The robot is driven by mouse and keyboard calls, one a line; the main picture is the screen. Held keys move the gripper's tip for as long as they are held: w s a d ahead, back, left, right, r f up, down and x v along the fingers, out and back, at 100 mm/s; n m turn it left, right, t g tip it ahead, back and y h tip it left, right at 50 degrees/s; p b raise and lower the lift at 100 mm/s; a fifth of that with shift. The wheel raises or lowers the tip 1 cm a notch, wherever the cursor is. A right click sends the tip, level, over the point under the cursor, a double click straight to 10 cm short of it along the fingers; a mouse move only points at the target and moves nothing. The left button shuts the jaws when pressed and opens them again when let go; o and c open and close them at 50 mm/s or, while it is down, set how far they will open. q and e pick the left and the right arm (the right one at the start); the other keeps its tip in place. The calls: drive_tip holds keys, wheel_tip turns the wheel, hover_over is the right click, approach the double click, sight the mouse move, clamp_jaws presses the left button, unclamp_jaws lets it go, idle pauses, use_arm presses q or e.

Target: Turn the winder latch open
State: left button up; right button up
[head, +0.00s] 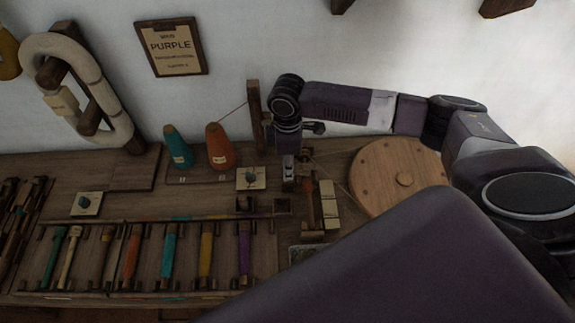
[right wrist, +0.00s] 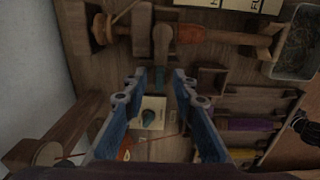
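The winder (head: 310,205) stands on the bench, left of a round wooden disc; an orange bobbin (right wrist: 205,35) sits on its spindle in the right wrist view. A small upright wooden piece (right wrist: 162,45), which looks like the latch, stands at the spindle's left part. My right gripper (head: 288,178) points down just left of the winder. In its wrist view (right wrist: 160,78) the two blue fingers are apart with nothing held, and the wooden piece lies just beyond their tips. I cannot tell whether they touch it. My left gripper is not in view.
A teal knob on a cream plate (head: 250,178) lies left of my right gripper. Teal and orange yarn cones (head: 219,148) stand behind it, beside a wooden post (head: 255,115). The round disc (head: 390,172) is at right, a tin (head: 305,253) in front, and a bobbin rack (head: 150,223) at left.

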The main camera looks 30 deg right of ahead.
clamp_jaws()
idle(0.3)
